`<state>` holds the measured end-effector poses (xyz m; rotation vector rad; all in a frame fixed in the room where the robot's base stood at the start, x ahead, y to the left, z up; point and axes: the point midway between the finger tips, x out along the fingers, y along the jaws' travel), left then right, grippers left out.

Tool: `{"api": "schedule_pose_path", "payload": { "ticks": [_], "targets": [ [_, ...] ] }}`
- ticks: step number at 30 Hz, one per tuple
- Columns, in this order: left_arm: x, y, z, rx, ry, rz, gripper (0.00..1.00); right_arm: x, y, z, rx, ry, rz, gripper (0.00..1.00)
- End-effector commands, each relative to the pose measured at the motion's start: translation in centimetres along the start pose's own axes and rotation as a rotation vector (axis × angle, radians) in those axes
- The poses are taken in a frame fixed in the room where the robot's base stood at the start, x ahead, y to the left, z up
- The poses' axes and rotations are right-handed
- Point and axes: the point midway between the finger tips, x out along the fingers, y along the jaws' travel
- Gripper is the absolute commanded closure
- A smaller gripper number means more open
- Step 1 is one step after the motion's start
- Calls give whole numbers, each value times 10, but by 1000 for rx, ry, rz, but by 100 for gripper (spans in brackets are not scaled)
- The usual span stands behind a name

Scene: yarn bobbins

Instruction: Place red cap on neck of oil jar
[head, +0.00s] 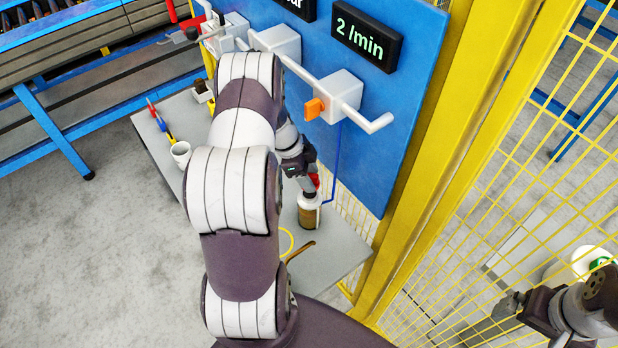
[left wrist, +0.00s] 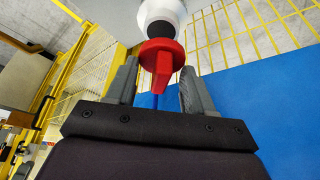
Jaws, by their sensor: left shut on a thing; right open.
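The red cap (left wrist: 162,58) is between the fingers of my left gripper (left wrist: 160,76), which is shut on it. In the head view the cap (head: 314,181) is partly hidden by my left gripper (head: 308,182). The oil jar (head: 309,213), brown below and white on top, stands upright on the grey table directly below the cap. In the left wrist view the jar's white top (left wrist: 161,10) and dark neck (left wrist: 160,34) show just beyond the cap. I cannot tell whether they touch. My right gripper (head: 510,305) is open and empty by the fence.
The blue panel (head: 385,120) with white handles (head: 345,95) rises behind the grey table (head: 335,250). A yellow ring (head: 286,242) and a brown curved tool (head: 300,252) lie near the jar. A white cup (head: 181,153) stands at left. A yellow mesh fence (head: 480,190) is at right.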

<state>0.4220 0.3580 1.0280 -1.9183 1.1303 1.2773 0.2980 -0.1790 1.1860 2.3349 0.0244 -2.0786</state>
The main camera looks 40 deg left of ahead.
Motion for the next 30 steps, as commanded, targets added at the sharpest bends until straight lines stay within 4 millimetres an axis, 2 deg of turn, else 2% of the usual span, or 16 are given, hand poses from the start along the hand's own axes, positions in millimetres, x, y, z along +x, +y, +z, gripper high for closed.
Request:
{"api": "schedule_pose_path", "payload": {
  "ticks": [3, 7, 17, 18, 20, 21, 30],
  "targets": [
    [17, 2, 7, -3, 0, 7, 82, -16, 0, -2, 0, 0, 0, 0],
    [34, 0, 14, -1, 0, 3, 82, -20, 0, -2, 0, 0, 0, 0],
    [40, 0, 16, -1, 0, 1, 82, -14, 0, -2, 0, 0, 0, 0],
    [39, 0, 16, -1, 0, 1, 44, -14, 0, -2, 0, 0, 0, 0],
    [38, 0, 16, -1, 0, 1, 25, -15, 0, -2, 0, 0, 0, 0],
    [38, 0, 16, -1, 0, 2, 21, -15, 0, -2, 0, 0, 0, 0],
    [34, 0, 14, -1, 0, 2, 21, -20, 0, -2, 0, 0, 0, 0]
  ]
}}
